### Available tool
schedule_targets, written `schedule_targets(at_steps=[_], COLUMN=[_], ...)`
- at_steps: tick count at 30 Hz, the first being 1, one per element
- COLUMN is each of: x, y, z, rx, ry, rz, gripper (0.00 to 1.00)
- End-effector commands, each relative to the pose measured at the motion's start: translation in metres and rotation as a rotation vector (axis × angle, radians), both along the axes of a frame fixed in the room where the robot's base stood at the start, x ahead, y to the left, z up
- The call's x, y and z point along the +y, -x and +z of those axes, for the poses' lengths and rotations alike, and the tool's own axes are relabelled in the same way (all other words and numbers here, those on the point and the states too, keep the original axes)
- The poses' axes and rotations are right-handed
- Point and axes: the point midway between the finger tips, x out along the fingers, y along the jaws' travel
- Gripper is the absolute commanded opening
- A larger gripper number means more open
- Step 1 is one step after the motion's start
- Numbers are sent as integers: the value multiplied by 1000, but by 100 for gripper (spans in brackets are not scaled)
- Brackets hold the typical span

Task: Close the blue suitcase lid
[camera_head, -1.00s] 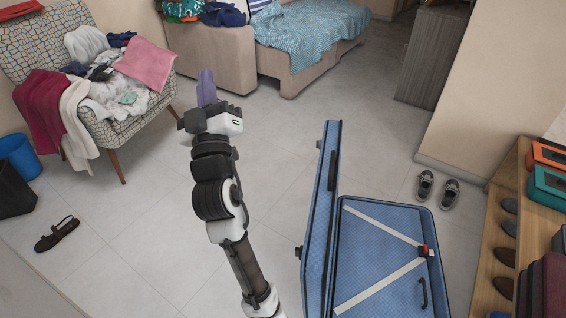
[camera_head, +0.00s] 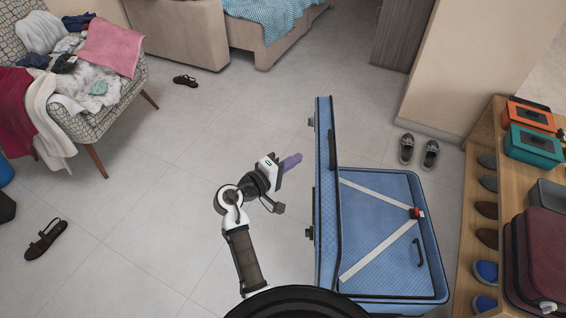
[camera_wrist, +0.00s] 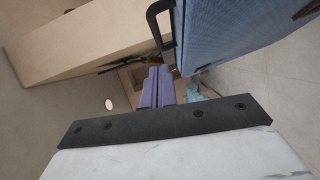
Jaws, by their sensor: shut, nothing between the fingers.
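The blue suitcase (camera_head: 434,268) lies open on the floor, with white crossed straps and a red buckle inside its base. Its lid (camera_head: 326,200) stands about upright along the base's left side. My gripper (camera_head: 298,158) has purple fingers, shut and empty. In the head view it is left of the lid near its upper part, pointing right toward it, with a small gap visible. In the wrist view the shut fingers (camera_wrist: 157,88) show in the middle, and the blue lid with a black handle (camera_wrist: 240,30) shows at the upper right.
A wooden shoe rack (camera_head: 470,215) with shoes and boxes stands right of the suitcase. Grey shoes (camera_head: 419,151) sit on the floor behind it. A patterned armchair (camera_head: 125,115) holds clothes at the left. Floor left of the lid is mostly clear.

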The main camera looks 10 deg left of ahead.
Motion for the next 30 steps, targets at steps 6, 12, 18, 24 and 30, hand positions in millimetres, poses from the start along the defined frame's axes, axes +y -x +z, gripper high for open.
schedule_targets(at_steps=[6, 12, 18, 24, 30], x=[-31, -58, -69, -69, -69], y=[-36, -37, -37, -37, -38], z=[-1, -5, -7, -8, -7], rx=[0, 0, 0, -1, -1], ry=[0, -1, -1, -1, -4], rz=[-2, 1, 2, 2, 2], gripper=[0, 0, 0, 0, 0])
